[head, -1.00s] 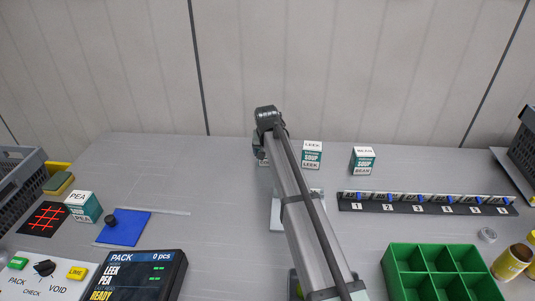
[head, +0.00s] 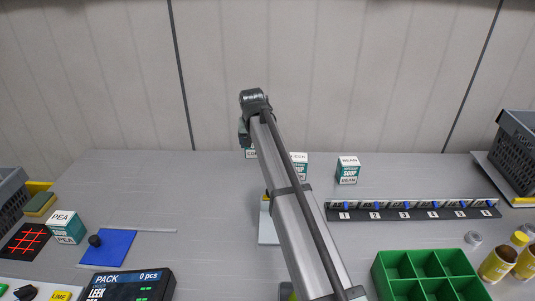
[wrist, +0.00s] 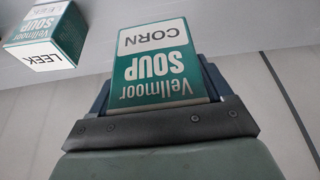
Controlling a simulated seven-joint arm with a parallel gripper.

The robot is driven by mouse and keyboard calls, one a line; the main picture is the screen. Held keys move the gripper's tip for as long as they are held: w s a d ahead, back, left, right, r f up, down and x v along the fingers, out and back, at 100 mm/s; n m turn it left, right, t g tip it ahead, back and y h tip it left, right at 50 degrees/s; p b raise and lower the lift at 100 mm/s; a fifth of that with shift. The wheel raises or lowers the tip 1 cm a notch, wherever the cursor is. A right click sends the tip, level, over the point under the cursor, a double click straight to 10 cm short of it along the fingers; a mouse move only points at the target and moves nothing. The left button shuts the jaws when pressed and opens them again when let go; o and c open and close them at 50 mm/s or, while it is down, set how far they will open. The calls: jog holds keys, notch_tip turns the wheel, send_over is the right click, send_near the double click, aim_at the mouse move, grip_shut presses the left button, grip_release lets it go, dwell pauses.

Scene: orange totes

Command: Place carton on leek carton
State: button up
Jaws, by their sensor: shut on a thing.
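My gripper (wrist: 160,115) is shut on a white and teal corn soup carton (wrist: 155,62), which fills the middle of the wrist view. In the head view the corn carton (head: 250,154) is mostly hidden behind my arm. The leek carton (head: 299,166), white and teal, stands on the table just right of my arm, partly covered by it. It also shows at the upper left of the wrist view (wrist: 50,38), apart from the held carton.
A bean carton (head: 348,170) stands right of the leek carton. A numbered strip (head: 412,210) lies in front of it. A green divided tray (head: 425,275) is at front right. A pea carton (head: 67,227) stands by a blue mat (head: 108,248) at left.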

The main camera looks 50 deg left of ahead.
jog(key=w+d+r+m, duration=0.1)
jog(key=w+d+r, duration=0.5)
jog(key=w, duration=0.4)
notch_tip(320, 180, up, 4)
jog(key=n+g, duration=0.1)
jog(key=n, duration=0.4)
send_over(297, 155)
jog(key=shift+y, duration=0.4)
jog(key=shift+d+f, duration=0.15)
jog(key=shift+f, duration=5)
jog(key=shift+f, duration=0.15)
jog(key=o, duration=1.2)
jog(key=shift+g, duration=0.3)
jog(key=v, duration=1.2)
jog(key=shift+s, duration=0.15)
